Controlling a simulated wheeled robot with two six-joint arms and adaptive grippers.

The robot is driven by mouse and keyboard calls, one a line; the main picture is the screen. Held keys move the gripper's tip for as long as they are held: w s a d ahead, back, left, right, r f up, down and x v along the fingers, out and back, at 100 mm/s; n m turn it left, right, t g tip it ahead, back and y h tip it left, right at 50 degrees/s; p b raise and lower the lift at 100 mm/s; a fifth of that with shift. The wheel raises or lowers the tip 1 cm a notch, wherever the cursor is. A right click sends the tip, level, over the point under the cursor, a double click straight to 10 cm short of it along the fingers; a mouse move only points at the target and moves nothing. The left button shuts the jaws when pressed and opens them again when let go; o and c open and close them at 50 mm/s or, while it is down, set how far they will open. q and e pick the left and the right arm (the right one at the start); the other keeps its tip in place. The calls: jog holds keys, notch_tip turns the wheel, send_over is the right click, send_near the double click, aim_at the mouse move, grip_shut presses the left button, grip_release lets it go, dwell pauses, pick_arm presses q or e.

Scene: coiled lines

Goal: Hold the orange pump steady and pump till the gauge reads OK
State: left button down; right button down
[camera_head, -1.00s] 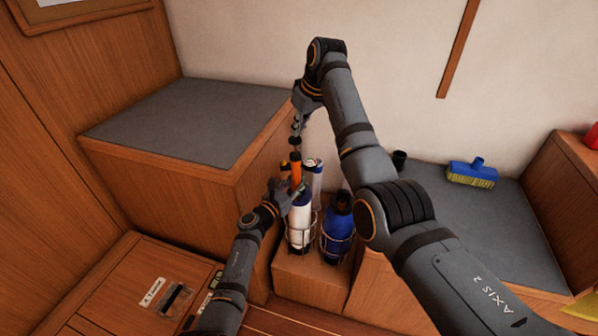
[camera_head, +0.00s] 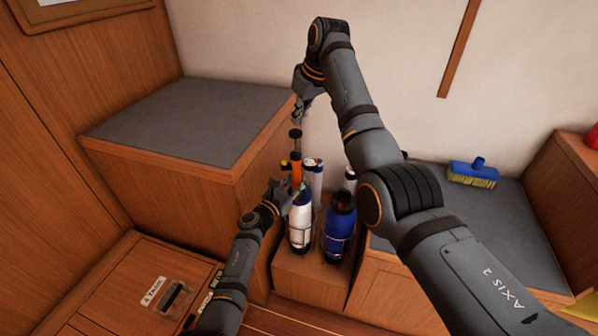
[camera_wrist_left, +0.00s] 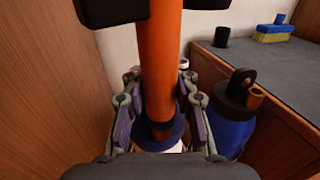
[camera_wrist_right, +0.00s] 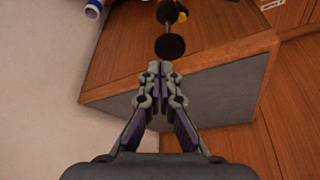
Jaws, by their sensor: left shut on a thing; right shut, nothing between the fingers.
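The orange pump (camera_head: 296,172) stands upright above a white bottle (camera_head: 300,222) in the head view. Its orange barrel (camera_wrist_left: 160,60) fills the middle of the left wrist view. My left gripper (camera_head: 292,190) is shut around the lower barrel, fingers on both sides. The pump's black top knob (camera_head: 295,133) stands above the barrel; it also shows in the right wrist view (camera_wrist_right: 170,46). My right gripper (camera_head: 298,120) is shut and empty, just above the knob in the head view. Whether they touch is unclear. No gauge reading is legible.
A blue bottle (camera_head: 340,228) stands right of the white one on a low wooden step (camera_head: 310,285). A grey-topped bench (camera_head: 195,120) is at left. A blue brush (camera_head: 473,173) lies on the right bench (camera_head: 510,235). My right arm crosses the space at right.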

aim_at(301, 131)
jog(key=shift+f, duration=0.1)
dwell(1.8)
dwell(0.6)
jog(key=shift+f, duration=3.05)
jog(key=shift+r, duration=3)
jog(key=shift+r, duration=2.5)
